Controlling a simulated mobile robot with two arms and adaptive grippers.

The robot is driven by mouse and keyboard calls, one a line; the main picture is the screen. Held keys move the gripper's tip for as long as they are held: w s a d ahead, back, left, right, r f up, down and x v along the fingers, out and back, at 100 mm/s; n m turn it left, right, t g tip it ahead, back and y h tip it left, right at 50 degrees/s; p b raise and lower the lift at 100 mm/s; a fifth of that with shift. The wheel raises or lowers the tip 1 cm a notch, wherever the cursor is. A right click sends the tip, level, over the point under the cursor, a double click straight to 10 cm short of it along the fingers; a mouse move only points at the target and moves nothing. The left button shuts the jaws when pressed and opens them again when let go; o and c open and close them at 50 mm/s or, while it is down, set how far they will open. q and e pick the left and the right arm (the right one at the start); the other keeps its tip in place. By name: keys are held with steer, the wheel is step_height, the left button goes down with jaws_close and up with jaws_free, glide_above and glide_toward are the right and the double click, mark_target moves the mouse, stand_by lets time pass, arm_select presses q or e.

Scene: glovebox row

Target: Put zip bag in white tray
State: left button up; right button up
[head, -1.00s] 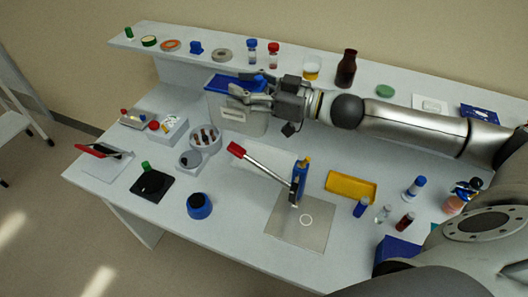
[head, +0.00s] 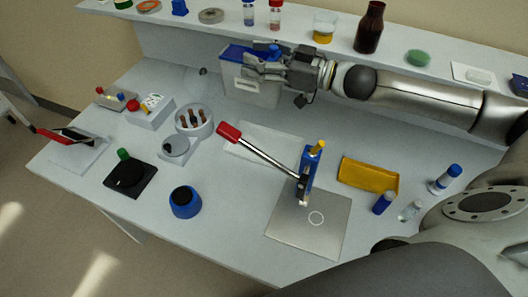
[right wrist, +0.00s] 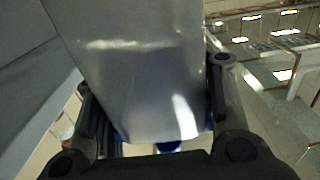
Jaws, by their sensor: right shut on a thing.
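My right gripper (head: 262,68) is shut on the zip bag (head: 247,92), a grey bag with a blue top band and a pale label. The bag hangs below the fingers, in front of the shelf. In the right wrist view its grey sheet (right wrist: 145,75) fills the space between the fingers (right wrist: 158,130). A pale, flat, low shape, which looks like the white tray (head: 250,149), lies on the bench just nearer than the bag, behind the press lever. The bag is apart from it in the picture. My left gripper is not in view.
A lever press with a red handle (head: 229,132) stands on a metal plate (head: 310,238) in front of the tray. A yellow tray (head: 368,176) and small bottles are at the right. A round rack (head: 194,119) is at the left. The raised shelf (head: 215,28) runs behind.

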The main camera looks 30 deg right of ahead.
mark_target(258, 91)
steer(key=f+b, duration=0.2)
steer(key=f, duration=0.1)
steer(key=f+b, duration=0.2)
steer(key=f, duration=0.1)
steer(key=f+b, duration=0.3)
steer(key=shift+w+d+f, duration=0.15)
steer(key=shift+w, duration=0.25)
steer(key=shift+f, duration=0.3)
step_height(258, 91, down, 10)
steer(key=shift+r, duration=0.2)
steer(key=shift+f, duration=0.1)
steer(key=o, duration=1.5)
steer(key=shift+o, duration=0.2)
steer(key=b+v, duration=0.1)
steer(key=v, duration=1.1)
